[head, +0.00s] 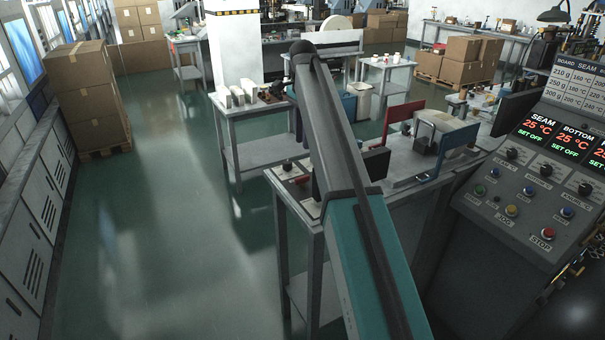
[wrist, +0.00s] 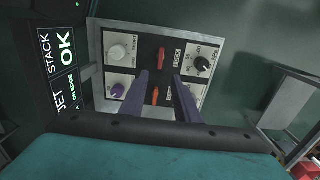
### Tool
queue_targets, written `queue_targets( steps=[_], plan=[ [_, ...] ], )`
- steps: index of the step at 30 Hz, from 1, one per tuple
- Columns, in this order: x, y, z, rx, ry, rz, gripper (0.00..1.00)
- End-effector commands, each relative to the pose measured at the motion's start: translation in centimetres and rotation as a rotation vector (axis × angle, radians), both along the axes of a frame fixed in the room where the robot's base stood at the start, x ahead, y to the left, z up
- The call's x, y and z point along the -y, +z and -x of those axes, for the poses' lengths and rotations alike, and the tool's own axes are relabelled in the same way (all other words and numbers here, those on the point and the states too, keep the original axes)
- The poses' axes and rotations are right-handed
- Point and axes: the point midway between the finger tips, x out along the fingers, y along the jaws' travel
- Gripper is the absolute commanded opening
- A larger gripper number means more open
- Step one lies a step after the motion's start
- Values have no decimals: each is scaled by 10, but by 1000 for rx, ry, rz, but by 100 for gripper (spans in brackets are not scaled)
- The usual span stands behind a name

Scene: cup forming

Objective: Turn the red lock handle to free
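In the wrist view a red handle (wrist: 161,57) stands upright on the dark middle strip of a small control panel (wrist: 140,25), with a small label beside it that seems to read LOCK. A second, orange-red handle (wrist: 155,95) sits lower on the same strip, with its own label. My gripper (wrist: 161,76) is open, its two purple-grey fingers apart and pointing at the panel. The red handle shows just beyond the fingertips, and the orange one shows between the fingers. Nothing is held. I cannot tell whether the fingers touch the panel. The head view does not show this handle.
White (wrist: 117,52), black (wrist: 202,63) and purple (wrist: 117,90) knobs flank the strip. A screen (wrist: 63,55) reading STACK OK is at left. A grey stand (wrist: 285,100) is at right. In the head view, a heater panel (head: 530,180) stands right and open floor (head: 150,220) lies left.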

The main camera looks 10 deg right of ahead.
Motion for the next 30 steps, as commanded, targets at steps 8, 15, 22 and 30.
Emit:
queue_targets(
  steps=[8, 15, 22, 30],
  plan=[
    [-3, -2, 0, -1, 4, -1, 29],
    [-4, -14, 1, -2, 6, 0, 29],
    [-4, -40, 2, -2, 6, 0, 29],
    [-5, -76, 1, -3, 7, -1, 29]
  ],
)
